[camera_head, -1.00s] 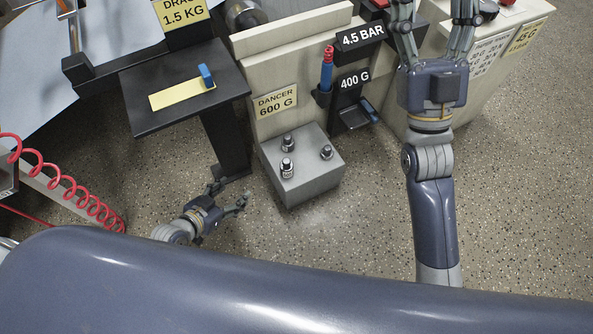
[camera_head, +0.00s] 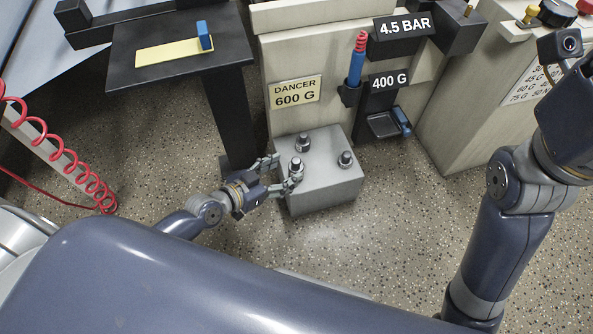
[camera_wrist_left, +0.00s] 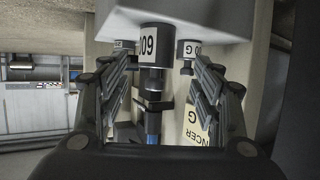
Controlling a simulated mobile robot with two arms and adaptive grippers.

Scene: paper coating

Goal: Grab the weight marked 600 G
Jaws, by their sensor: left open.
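Several small dark metal weights with white labels stand on a grey block (camera_head: 335,192). The nearest weight (camera_head: 297,169) is in the left wrist view (camera_wrist_left: 153,45), upside down there, with a label reading as 600. My left gripper (camera_head: 285,172) is open at this weight. In the left wrist view its fingers (camera_wrist_left: 160,80) are on both sides of the weight, which looks free between them. A back weight (camera_head: 303,142) and a right weight (camera_head: 345,158) stand beyond it. My right arm is at the right edge; its fingers are out of frame.
The "DANCER 600 G" sign (camera_head: 295,92) is on the pale panel behind the block. A black table (camera_head: 180,64) with a blue-handled yellow strip stands left. A 400 G holder (camera_head: 384,124) is at right. The speckled floor in front is clear.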

